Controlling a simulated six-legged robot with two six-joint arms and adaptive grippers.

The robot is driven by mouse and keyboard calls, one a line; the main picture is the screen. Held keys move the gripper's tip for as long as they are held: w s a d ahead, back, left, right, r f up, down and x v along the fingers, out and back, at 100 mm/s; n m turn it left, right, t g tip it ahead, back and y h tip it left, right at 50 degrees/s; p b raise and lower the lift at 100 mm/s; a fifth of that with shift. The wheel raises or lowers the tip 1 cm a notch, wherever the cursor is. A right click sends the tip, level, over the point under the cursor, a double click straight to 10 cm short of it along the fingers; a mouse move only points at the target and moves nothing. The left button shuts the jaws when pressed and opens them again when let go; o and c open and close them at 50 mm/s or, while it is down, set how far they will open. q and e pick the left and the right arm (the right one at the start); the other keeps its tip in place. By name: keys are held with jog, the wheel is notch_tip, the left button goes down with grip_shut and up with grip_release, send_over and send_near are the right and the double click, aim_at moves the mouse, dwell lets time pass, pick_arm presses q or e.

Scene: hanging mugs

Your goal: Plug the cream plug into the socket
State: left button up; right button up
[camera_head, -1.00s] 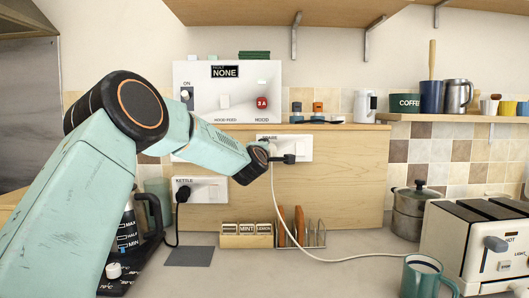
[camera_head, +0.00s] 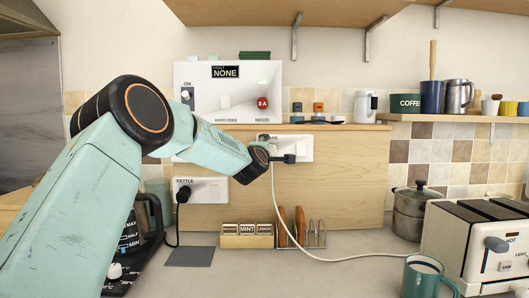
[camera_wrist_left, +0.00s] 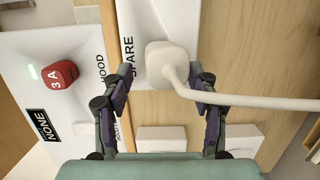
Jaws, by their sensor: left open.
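The cream plug (camera_wrist_left: 165,60) shows in the left wrist view with its face against the white SPARE socket plate (camera_wrist_left: 140,22). It looks seated there, though its pins are hidden. Its cream cable (camera_wrist_left: 255,101) leaves to the right, passing by one fingertip. My left gripper (camera_wrist_left: 165,80) is open, one finger on each side of the plug, with gaps visible. In the head view the left gripper (camera_head: 278,148) is at the SPARE socket plate (camera_head: 303,146) and mostly hides the plug. The cable (camera_head: 278,205) hangs down to the counter. My right gripper is not in view.
A white KETTLE socket (camera_head: 210,190) with a black plug is below left. The white control panel (camera_head: 240,95) stands above. A spice box (camera_head: 246,240) and a rack (camera_head: 305,238) stand below. The toaster (camera_head: 485,245) and a mug (camera_head: 424,278) are at the right.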

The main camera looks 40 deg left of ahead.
pick_arm(q)
jog(key=shift+s, duration=0.15)
jog(key=v, duration=1.1)
jog(key=shift+s+d, duration=0.25)
jog(key=shift+s, duration=0.1)
jog(key=shift+c, duration=0.5)
